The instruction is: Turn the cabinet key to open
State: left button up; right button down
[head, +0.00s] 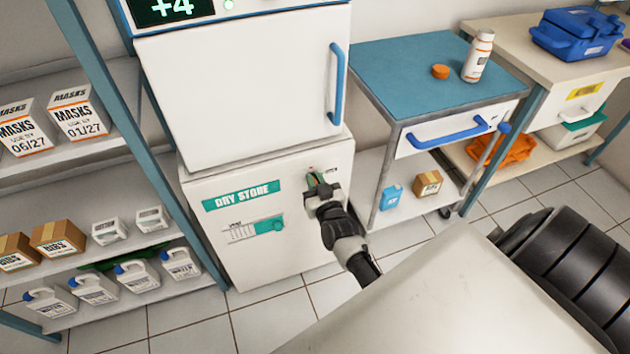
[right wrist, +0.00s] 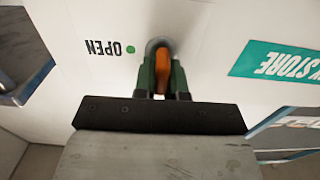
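The white cabinet marked DRY STORE (head: 230,270) stands below a white upper door in the head view. Its orange key (right wrist: 160,72) sits in a round grey lock on the cabinet front, seen in the right wrist view. My right gripper (head: 320,186) is at the upper right of that front. In the right wrist view its two green fingers (right wrist: 162,80) are closed around the key, one on each side. A green dot (right wrist: 131,50) and the word OPEN are printed beside the lock. The fingers hide part of the key. My left gripper is not in view.
The upper door has a blue handle (head: 337,84). A cart with a blue top (head: 410,70) stands to the right, with a white bottle (head: 478,56) and an orange cap (head: 440,72) on it. Shelves (head: 75,160) of boxes and jugs stand left. Tiled floor shows in front.

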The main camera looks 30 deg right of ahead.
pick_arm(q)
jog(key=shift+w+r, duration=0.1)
pick_arm(e)
jog(key=shift+m, duration=0.3)
jog(key=shift+d+m, duration=0.15)
jog(key=shift+m, duration=0.75)
jog(key=m, duration=0.2)
jog(key=shift+d+f+m+p, duration=0.1)
jog(key=shift+m+p, duration=0.2)
jog(key=shift+m, duration=0.1)
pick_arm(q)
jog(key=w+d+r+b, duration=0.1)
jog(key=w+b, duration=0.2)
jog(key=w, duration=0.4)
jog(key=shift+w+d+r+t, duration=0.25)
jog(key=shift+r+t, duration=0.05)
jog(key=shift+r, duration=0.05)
pick_arm(e)
jog(key=shift+s+d+f+m, duration=0.1)
jog(key=shift+f+m, duration=0.1)
jog(key=shift+m, duration=1.95)
jog(key=shift+d+f+m, duration=0.15)
jog(key=shift+f+m, duration=0.05)
jog(key=shift+m, duration=1.9)
jog(key=shift+s+d+f+m, duration=0.1)
jog(key=shift+f+m, duration=0.1)
jog(key=shift+m, duration=1.95)
jog(key=c, duration=1.2)
grip_release()
